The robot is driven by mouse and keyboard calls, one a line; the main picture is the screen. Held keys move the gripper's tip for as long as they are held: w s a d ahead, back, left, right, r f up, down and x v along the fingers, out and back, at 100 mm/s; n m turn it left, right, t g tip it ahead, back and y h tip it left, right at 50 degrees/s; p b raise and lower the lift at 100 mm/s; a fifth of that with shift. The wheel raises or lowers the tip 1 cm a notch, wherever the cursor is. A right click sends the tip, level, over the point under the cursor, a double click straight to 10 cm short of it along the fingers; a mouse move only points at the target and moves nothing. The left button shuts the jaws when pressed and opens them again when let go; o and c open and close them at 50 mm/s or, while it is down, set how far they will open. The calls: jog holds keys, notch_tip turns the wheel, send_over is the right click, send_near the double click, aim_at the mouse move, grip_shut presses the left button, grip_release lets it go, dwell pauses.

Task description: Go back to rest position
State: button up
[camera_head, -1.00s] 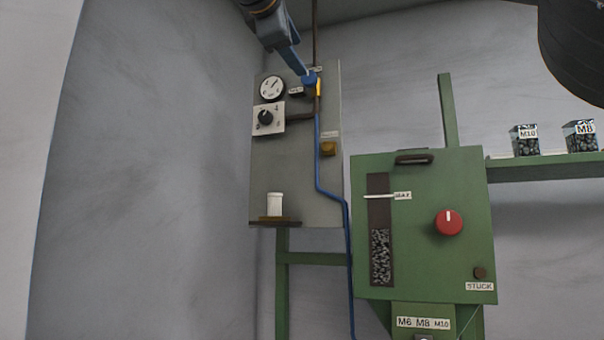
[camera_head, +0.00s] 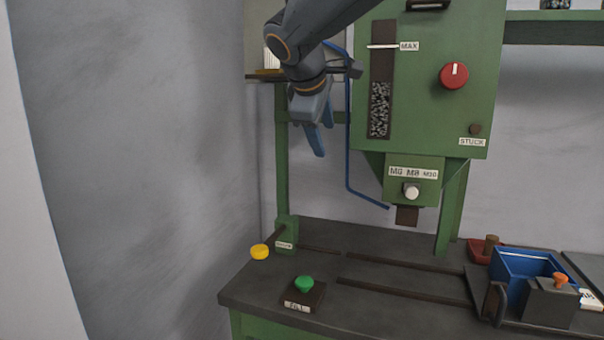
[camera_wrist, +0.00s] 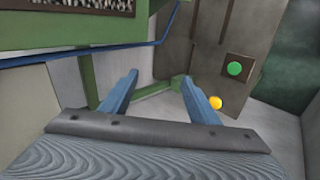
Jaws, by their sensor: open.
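My gripper (camera_head: 321,140) hangs from the arm at the upper middle of the head view, in front of the green frame and left of the green machine (camera_head: 468,112). Its blue fingers point down and slightly right. In the wrist view the two blue fingers (camera_wrist: 158,98) stand apart with nothing between them, so my gripper is open and empty. It is above the dark bench top (camera_head: 400,262) and touches nothing that I can see.
A yellow knob (camera_head: 260,251) and a green button (camera_head: 304,284) labelled FILL are at the bench's left end. A blue bin (camera_head: 524,268) and a grey block with an orange knob (camera_head: 560,279) stand right. A blue pipe (camera_head: 349,150) runs behind my gripper. The middle bench is clear.

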jog(key=s+d+f+m+g+y, duration=0.1)
jog(key=s+d+f+m+g, duration=0.2)
jog(key=s+f, duration=0.5)
jog(key=s+d+f+m+g, duration=0.1)
jog(key=s+d+f+m, duration=0.3)
jog(key=f, duration=0.7)
jog(key=s+d+f+m+g+y, duration=0.15)
jog(key=s+d+f, duration=0.35)
jog(key=f, duration=0.5)
jog(key=s+d+f+m+g, duration=0.2)
jog(key=s+f+m, duration=0.3)
jog(key=s+f, duration=0.3)
jog(key=shift+s+d, duration=0.45)
jog(key=shift+s, duration=0.7)
jog(key=shift+g, duration=0.25)
